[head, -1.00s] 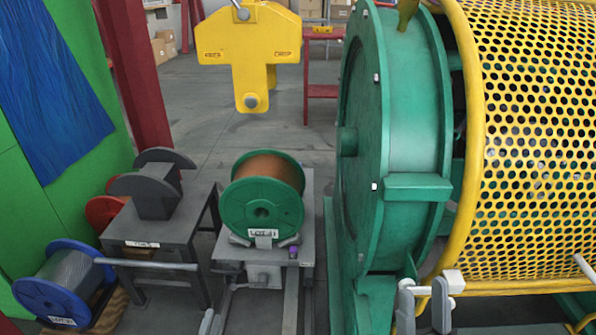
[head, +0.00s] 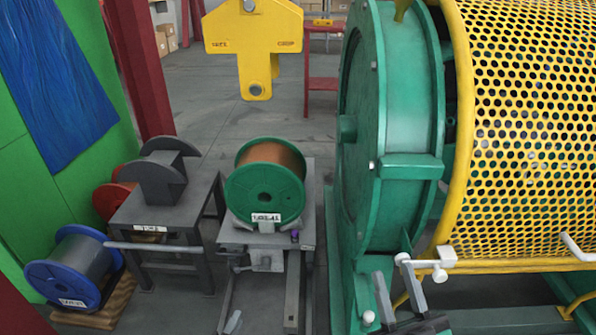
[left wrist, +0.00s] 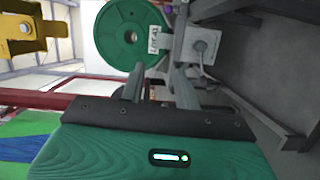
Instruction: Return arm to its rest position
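My left gripper shows in the left wrist view (left wrist: 158,82): two grey fingers stand apart with nothing between them. The green-flanged spool (left wrist: 130,35) is beyond them, apart from the fingers. In the head view most of the left gripper is out of frame; I cannot tell whether a grey tip at the bottom edge belongs to it. My right gripper (head: 393,272) is at the bottom, right of centre, in front of the green machine base. Its two dark fingers point up and stand apart, with nothing visible between them.
The copper-wound spool (head: 265,187) sits on a grey cart (head: 308,215). A grey stand (head: 125,213) and a blue spool (head: 75,268) are left. The green flywheel (head: 402,120) and yellow perforated guard (head: 530,130) fill the right. A yellow hanging hook (head: 254,38) is above.

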